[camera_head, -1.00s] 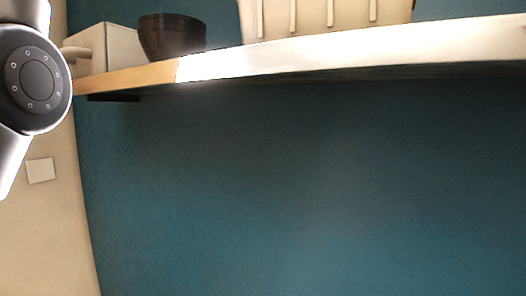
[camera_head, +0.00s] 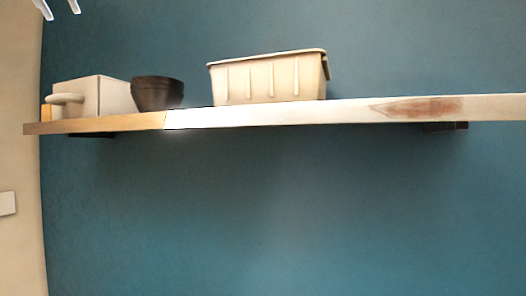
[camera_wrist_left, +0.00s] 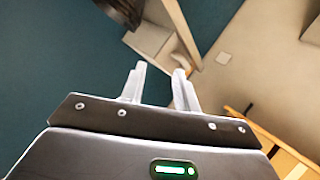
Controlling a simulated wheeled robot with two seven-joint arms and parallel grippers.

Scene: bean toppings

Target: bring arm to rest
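My left gripper (camera_head: 59,10) shows only by its two pale fingertips at the top left of the head view, above the shelf's left end. In the left wrist view the gripper (camera_wrist_left: 159,72) has its two fingers apart with nothing between them. It is open and empty. My right gripper is in neither view.
A wooden shelf (camera_head: 300,116) crosses the teal wall. On it stand a white box with a handle (camera_head: 104,96), dark bowl (camera_head: 157,94) and cream ribbed bin (camera_head: 268,80). The wall below is clear. A wooden piece (camera_wrist_left: 262,132) shows lower right in the wrist view.

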